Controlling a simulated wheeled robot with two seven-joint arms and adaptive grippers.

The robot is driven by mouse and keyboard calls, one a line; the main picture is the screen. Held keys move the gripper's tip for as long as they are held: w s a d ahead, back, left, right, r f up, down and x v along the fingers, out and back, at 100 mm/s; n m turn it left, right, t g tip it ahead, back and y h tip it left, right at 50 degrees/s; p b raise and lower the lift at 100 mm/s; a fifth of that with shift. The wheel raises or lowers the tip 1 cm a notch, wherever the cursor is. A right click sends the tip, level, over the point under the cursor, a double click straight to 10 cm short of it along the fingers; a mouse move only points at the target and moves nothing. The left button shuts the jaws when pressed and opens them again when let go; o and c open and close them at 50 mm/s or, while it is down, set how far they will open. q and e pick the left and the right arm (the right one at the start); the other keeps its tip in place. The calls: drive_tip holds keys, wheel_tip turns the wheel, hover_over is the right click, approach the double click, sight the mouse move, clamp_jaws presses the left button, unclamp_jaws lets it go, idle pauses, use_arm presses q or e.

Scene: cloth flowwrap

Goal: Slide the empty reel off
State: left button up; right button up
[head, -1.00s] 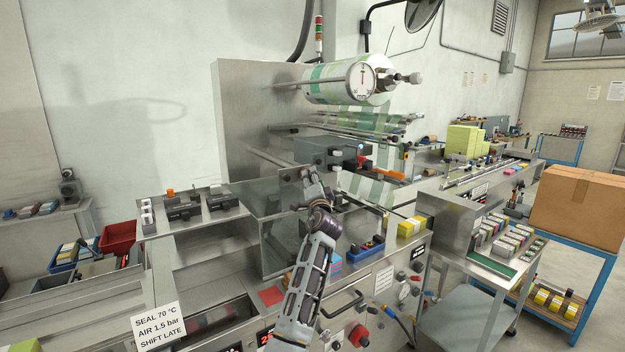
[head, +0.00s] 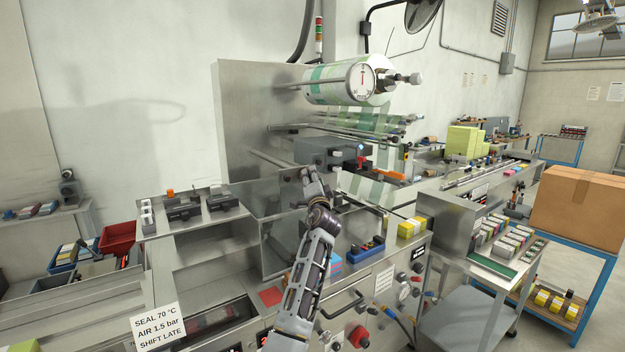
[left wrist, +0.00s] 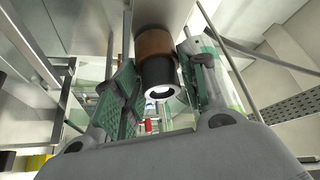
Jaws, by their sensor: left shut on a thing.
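My left gripper (head: 308,174) is in front of the steel machine's upright plate, near the end of a thin spindle (head: 268,160). In the left wrist view, the fingers of my left gripper (left wrist: 158,65) stand on both sides of the empty reel (left wrist: 153,45), a brown tube with a black, hollow end piece facing the camera. The gripper is shut on it. In the head view, the reel is mostly hidden by the gripper, and I cannot tell how far it sits along the spindle. My right gripper is not in view.
A full film roll (head: 335,84) with a round dial hangs above, with green-striped film (head: 365,188) running below. A grey box (head: 322,150) is just behind the gripper. A blue tray (head: 366,250) and yellow packs (head: 411,228) lie to the right.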

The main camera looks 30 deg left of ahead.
use_arm(q)
drive_tip(key=shift+d, duration=0.2)
drive_tip(key=s+d+b, duration=0.1)
drive_tip(key=s+d, duration=0.2)
drive_tip(key=d, duration=0.5)
drive_tip(key=shift+s+d+b, duration=0.35)
drive_tip(key=shift+b, duration=0.05)
idle(2.3)
